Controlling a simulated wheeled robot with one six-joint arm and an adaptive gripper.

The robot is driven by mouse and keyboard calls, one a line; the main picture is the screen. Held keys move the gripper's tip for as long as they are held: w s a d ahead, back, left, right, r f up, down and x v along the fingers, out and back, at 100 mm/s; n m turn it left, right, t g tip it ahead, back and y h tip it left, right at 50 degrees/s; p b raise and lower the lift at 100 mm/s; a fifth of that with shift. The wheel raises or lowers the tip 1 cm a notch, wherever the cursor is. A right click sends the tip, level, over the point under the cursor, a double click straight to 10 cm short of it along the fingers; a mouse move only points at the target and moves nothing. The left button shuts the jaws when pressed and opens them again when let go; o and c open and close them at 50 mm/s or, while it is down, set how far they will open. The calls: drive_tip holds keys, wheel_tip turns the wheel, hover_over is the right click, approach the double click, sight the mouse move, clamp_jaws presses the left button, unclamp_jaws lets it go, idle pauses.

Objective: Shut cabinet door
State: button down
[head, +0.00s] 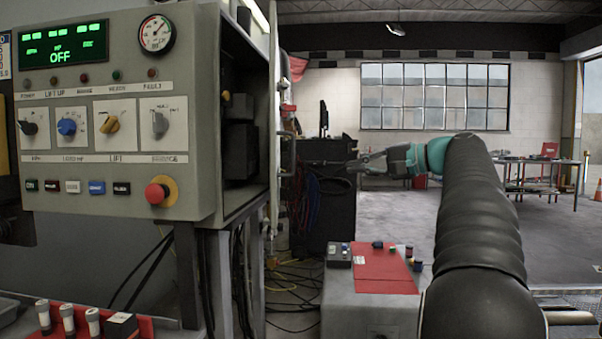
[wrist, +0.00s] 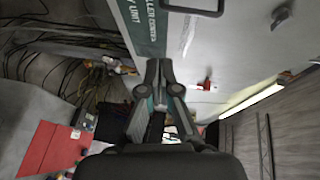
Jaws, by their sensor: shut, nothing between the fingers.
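The grey control cabinet (head: 120,190) stands at the left in the head view, its right side open onto a dark interior (head: 240,120). Its door (head: 274,110) is swung open and shows nearly edge-on, with a bar handle (head: 288,155) on its outer side. In the wrist view the door's pale face (wrist: 240,50) fills the upper right, with a dark green label and the handle (wrist: 194,8) at the top edge. My gripper (head: 335,164) is shut and empty, to the right of the handle and pointing towards the door. In the wrist view its fingertips (wrist: 163,63) overlap the door face; contact cannot be told.
A low grey bench (head: 370,310) with a red mat (head: 385,270) and small switches stands below my arm. Cables (head: 290,290) lie on the floor under the door. A dark cabinet (head: 325,205) stands behind my gripper. Open floor lies to the right.

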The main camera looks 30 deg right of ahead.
drive_tip(key=s+a+x, duration=0.1)
drive_tip(key=a+x, duration=0.1)
drive_tip(key=x, duration=1)
drive_tip(key=shift+r, duration=0.2)
drive_tip(key=shift+s, duration=0.1)
